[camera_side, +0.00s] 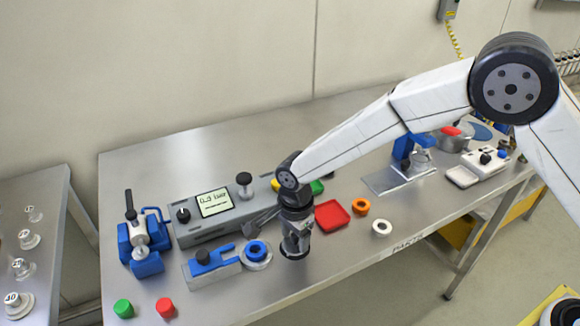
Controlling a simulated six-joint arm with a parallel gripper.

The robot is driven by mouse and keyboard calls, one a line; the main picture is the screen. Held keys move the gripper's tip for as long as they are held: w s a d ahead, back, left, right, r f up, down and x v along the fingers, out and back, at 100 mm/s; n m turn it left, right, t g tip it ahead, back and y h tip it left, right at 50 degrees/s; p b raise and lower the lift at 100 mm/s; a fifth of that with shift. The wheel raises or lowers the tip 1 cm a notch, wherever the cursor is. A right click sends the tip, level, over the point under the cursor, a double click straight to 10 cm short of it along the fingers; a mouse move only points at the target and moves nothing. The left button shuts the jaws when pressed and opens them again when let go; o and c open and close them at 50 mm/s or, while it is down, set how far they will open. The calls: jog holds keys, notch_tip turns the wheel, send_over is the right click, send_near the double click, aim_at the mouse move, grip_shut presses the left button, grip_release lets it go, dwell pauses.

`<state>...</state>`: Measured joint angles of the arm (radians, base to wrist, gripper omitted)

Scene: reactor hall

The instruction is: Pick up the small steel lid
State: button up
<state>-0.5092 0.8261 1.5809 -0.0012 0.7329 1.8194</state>
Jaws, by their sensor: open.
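My gripper (297,242) points straight down over the front middle of the steel bench, its fingers close to the bench top. It is open. I cannot make out a small steel lid clearly; the spot under and between the fingers is dark and mostly hidden by the gripper. Just left of the gripper, a blue ring (256,248) sits on a pale round piece beside a steel block with a blue clamp (207,262).
Close to the right are a red tray (332,214), an orange ring (361,206) and a white ring (382,227). A grey box with a display (214,203) stands behind left. Green (123,308) and red (165,307) caps lie front left. The back left bench is clear.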

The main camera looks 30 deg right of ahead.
grip_shut()
jog(key=shift+r, duration=0.2)
dwell(0.3)
jog(key=shift+r, duration=0.5)
notch_tip(320, 180, up, 2)
jog(key=s+d+r, duration=0.2)
jog(key=s+r, duration=0.2)
jog(key=s, duration=0.2)
jog(key=s+d+r, duration=0.3)
jog(key=s+r, duration=0.2)
jog(key=s, duration=0.1)
jog(key=shift+s+d+r, duration=0.3)
jog(key=shift+s+d, duration=0.05)
jog(key=shift+s, duration=0.05)
